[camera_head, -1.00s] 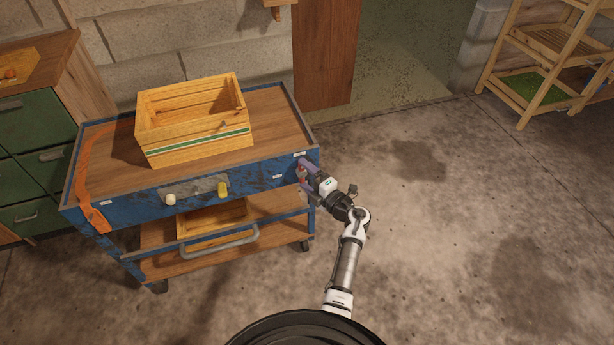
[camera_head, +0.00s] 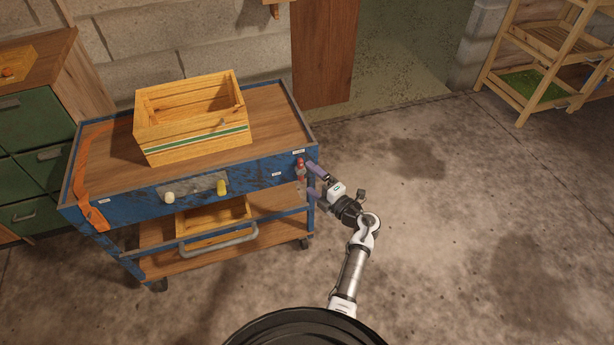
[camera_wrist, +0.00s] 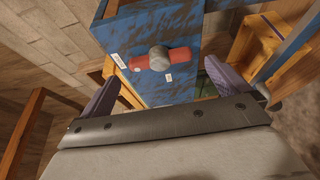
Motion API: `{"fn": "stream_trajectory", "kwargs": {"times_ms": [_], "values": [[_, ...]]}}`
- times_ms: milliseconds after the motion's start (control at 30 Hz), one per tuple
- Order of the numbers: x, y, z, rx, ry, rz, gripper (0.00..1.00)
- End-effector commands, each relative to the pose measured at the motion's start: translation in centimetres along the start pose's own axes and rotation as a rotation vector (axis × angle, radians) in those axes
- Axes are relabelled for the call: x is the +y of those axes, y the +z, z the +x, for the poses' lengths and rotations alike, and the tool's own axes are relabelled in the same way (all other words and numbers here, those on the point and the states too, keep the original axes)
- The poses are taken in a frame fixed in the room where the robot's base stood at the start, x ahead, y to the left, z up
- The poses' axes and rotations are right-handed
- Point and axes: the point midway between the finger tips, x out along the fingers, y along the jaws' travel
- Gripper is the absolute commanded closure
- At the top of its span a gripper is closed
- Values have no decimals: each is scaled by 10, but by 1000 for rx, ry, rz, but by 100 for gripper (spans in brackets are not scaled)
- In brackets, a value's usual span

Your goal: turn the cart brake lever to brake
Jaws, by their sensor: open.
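The cart brake lever (camera_head: 300,162) is a red handle on a grey hub at the right end of the blue cart's (camera_head: 130,205) front panel. It stands about upright, its upper end toward a small white label (camera_head: 299,153). A second label (camera_head: 277,175) is left of it; neither can be read. In the wrist view the lever (camera_wrist: 179,57) lies across the picture, ahead of and between my fingers. My gripper (camera_head: 314,180) is open and empty, just right of the lever and apart from it. Its purple fingers (camera_wrist: 160,76) also show in the wrist view.
A wooden crate (camera_head: 195,140) stands on the cart top beside an orange strap (camera_head: 82,170). The floor (camera_head: 450,220) to the right is clear.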

Motion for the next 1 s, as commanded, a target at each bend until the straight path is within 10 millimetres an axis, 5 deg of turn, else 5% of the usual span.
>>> {"fn": "stream_trajectory", "kwargs": {"times_ms": [400, 1000], "values": [[-2, 0, -88, -3, -1, -1, 0], [0, -1, -103, 1, -1, 0, 0]]}}
